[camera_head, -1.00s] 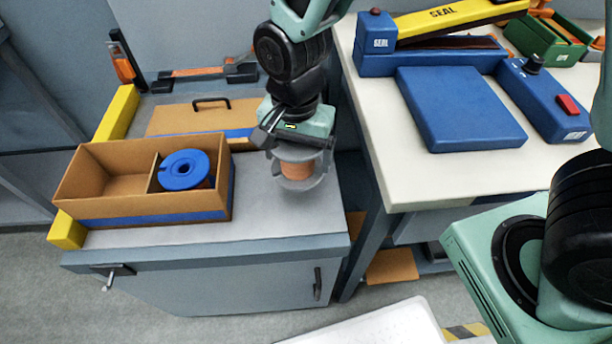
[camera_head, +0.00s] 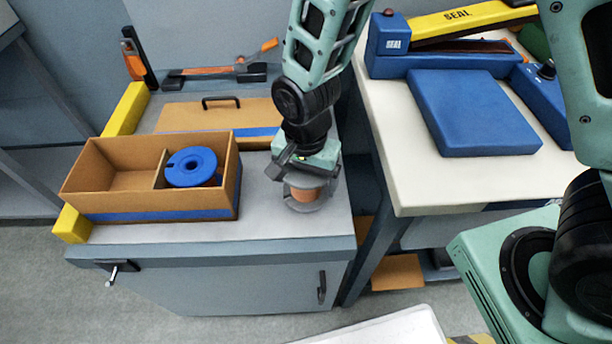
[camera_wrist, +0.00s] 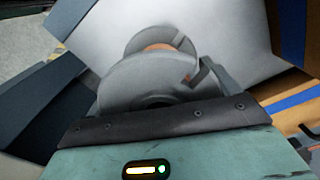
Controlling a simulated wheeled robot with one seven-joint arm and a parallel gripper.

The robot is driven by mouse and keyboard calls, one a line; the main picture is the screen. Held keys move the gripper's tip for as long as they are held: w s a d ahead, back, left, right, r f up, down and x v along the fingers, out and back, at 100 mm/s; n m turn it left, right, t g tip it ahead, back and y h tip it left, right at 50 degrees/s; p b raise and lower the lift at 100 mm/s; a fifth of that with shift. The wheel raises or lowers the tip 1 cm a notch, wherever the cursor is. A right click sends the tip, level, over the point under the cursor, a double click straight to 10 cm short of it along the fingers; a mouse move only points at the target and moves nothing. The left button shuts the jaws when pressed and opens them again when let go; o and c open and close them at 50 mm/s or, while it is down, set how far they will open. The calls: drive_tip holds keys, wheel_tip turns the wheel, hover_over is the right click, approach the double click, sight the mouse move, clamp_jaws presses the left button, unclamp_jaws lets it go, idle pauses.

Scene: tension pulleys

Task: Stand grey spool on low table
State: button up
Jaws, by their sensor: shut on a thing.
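The grey spool (camera_head: 308,204), with orange winding between its two grey flanges, is upright at the right end of the low table (camera_head: 262,226). Its lower flange is at or very near the table top; I cannot tell whether it touches. My gripper (camera_head: 304,178) is shut on the spool from above. In the wrist view the spool (camera_wrist: 150,82) fills the middle, with the grey table surface behind it. The fingers are partly hidden there.
A cardboard box (camera_head: 112,205) with two compartments stands left on the low table, a blue spool (camera_head: 190,166) in its right compartment. A flat carton (camera_head: 205,118) lies behind. A white table (camera_head: 400,180) with blue equipment is close on the right.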

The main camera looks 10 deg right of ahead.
drive_tip(key=o, duration=1.3)
wheel_tip(320, 180, up, 11)
drive_tip(key=p, duration=0.2)
drive_tip(key=s+d+r+n, duration=0.1)
drive_tip(key=s+r+n, duration=0.1)
drive_tip(key=s+n, duration=0.2)
drive_tip(key=s+d+r+n, duration=0.2)
drive_tip(key=s+r+n, duration=0.1)
drive_tip(key=s+n, duration=0.2)
drive_tip(key=s+d+r+n, duration=0.1)
drive_tip(key=s+r+n, duration=0.1)
drive_tip(key=s+n, duration=0.3)
drive_tip(key=shift+d+r+n+y, duration=0.25)
drive_tip(key=shift+r+n+y, duration=0.05)
drive_tip(key=shift+r, duration=0.1)
